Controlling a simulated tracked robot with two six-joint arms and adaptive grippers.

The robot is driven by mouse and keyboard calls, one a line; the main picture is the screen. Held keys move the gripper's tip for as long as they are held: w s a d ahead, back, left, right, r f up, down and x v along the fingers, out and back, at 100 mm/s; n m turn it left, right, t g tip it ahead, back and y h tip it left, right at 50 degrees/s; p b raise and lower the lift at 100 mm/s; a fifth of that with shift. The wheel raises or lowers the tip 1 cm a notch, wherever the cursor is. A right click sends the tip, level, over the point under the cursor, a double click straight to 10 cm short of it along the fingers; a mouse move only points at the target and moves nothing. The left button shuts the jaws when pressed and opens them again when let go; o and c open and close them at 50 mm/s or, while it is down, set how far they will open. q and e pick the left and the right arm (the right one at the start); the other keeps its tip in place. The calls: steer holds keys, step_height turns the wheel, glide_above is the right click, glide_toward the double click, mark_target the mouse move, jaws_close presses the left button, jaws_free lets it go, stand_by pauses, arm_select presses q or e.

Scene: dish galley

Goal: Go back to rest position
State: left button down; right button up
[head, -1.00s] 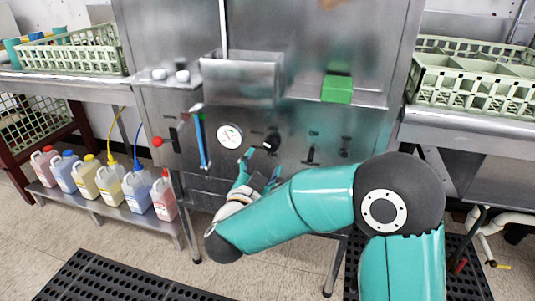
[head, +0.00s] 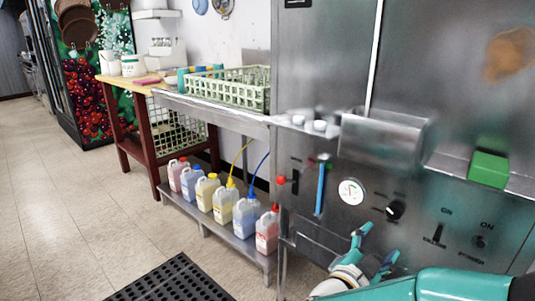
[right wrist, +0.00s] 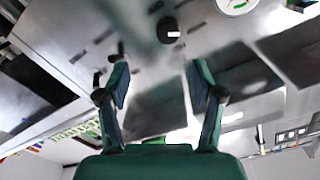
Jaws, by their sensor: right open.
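My right gripper (head: 378,246) is at the lower right of the head view, in front of the steel dish machine's panel (head: 335,225). Its jaws are open and nothing shows between them. It is below a black rotary knob (head: 395,210) and looks apart from it. In the right wrist view, the open fingers (right wrist: 160,80) frame a bare stretch of blurred steel, with the knob (right wrist: 170,30) beyond the tips. My teal right arm comes in from the lower right corner of the head view. My left gripper is not in view.
Several coloured jugs (head: 221,207) stand on a low shelf left of the machine. A green dish rack (head: 228,90) sits on the counter above. A green block (head: 489,168) lies on the machine's ledge. A black floor mat (head: 175,281) lies in front; open tiled floor extends left.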

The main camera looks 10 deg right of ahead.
step_height(320, 180, down, 25)
steer(key=d+n+g+y, duration=0.1)
steer(key=d+n+y, duration=0.2)
steer(key=n+y, duration=0.3)
steer(key=s+a+f+n+g+y, duration=0.2)
steer(key=s+a+f+n+y, duration=0.15)
steer(key=s+a+f, duration=0.35)
steer(key=s+a+f+n+g+y, duration=0.25)
steer(key=a+f+y, duration=0.25)
steer(key=f, duration=0.5)
steer(key=s+a+f+n+g+y, duration=0.15)
steer(key=s+a+g+y, duration=0.25)
steer(key=s+a+g, duration=0.55)
step_height(320, 180, up, 32)
steer(key=s+d+t+p, duration=0.1)
steer(key=t+p, duration=0.3)
steer(key=p, duration=2.7)
steer(key=shift+s+d, duration=0.2)
steer(key=shift+d, duration=0.2)
steer(key=shift+f+n+h, duration=0.1)
steer(key=shift+n+h, duration=0.15)
